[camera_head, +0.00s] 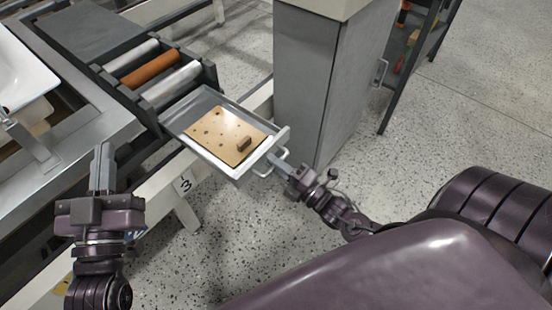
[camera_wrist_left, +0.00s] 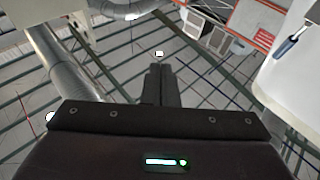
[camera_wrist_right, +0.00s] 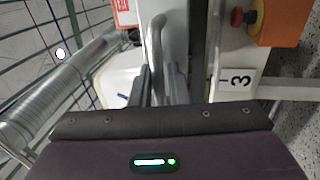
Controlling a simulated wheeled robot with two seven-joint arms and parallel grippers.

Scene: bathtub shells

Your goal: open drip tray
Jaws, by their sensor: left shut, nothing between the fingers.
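The drip tray (camera_head: 178,125) is a grey metal pan with a pale front panel, drawn out beside the roller unit. A tan board with dark holes (camera_head: 215,133) lies in it, with a small brown block (camera_head: 244,143) on top. My right gripper (camera_head: 279,163) is at the tray's bar handle (camera_head: 264,171). In the right wrist view its fingers (camera_wrist_right: 160,85) are on both sides of the handle bar (camera_wrist_right: 157,32) and look closed on it. My left gripper (camera_head: 103,168) is shut and empty, left of the tray, pointing up; its closed fingers show in the left wrist view (camera_wrist_left: 160,85).
A roller unit (camera_head: 208,75) with grey and orange rollers stands behind the tray. A grey cabinet (camera_head: 305,90) stands close on the tray's right. A white frame with a "3" label (camera_head: 184,184) runs below left. Speckled floor (camera_head: 215,240) is clear in front.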

